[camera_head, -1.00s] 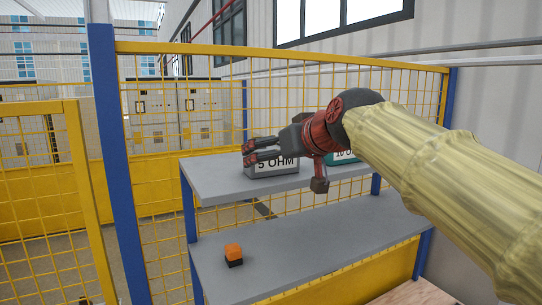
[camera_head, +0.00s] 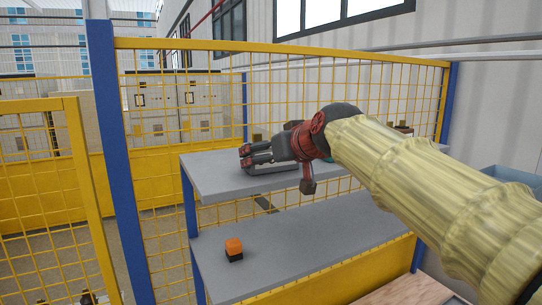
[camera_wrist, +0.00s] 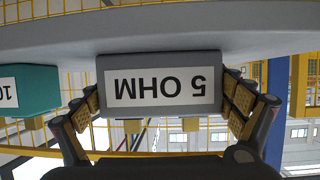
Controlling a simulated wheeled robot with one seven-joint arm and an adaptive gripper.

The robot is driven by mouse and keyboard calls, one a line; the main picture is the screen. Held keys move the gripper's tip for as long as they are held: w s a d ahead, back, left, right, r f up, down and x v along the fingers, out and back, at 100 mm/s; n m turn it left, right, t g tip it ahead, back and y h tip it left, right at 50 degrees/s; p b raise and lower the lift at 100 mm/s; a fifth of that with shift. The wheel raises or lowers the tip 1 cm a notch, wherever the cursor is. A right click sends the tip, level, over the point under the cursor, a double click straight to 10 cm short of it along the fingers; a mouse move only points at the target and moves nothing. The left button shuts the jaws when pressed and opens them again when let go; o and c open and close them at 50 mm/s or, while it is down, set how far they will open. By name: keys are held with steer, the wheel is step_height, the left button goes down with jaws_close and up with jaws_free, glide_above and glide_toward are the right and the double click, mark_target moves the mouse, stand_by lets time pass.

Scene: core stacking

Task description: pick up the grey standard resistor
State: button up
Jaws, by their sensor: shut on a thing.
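The grey resistor is a block with a white "5 OHM" label (camera_wrist: 160,86). It shows upside down in the wrist view, against the grey upper shelf (camera_wrist: 160,35). In the head view the block (camera_head: 270,170) is mostly hidden behind my gripper (camera_head: 248,156). In the wrist view the padded fingers of my gripper (camera_wrist: 160,108) stand at both sides of the block and are shut on it. No clear gap shows between the block and the shelf.
A teal block (camera_wrist: 28,90) stands beside the grey one, with free space between. An orange-and-black button box (camera_head: 234,249) sits on the lower shelf (camera_head: 300,245). Yellow mesh fence (camera_head: 200,85) stands behind the shelves. A blue container (camera_head: 512,182) is at the far right.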

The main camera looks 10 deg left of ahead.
steer(key=c, duration=0.6)
steer(key=shift+r, duration=0.15)
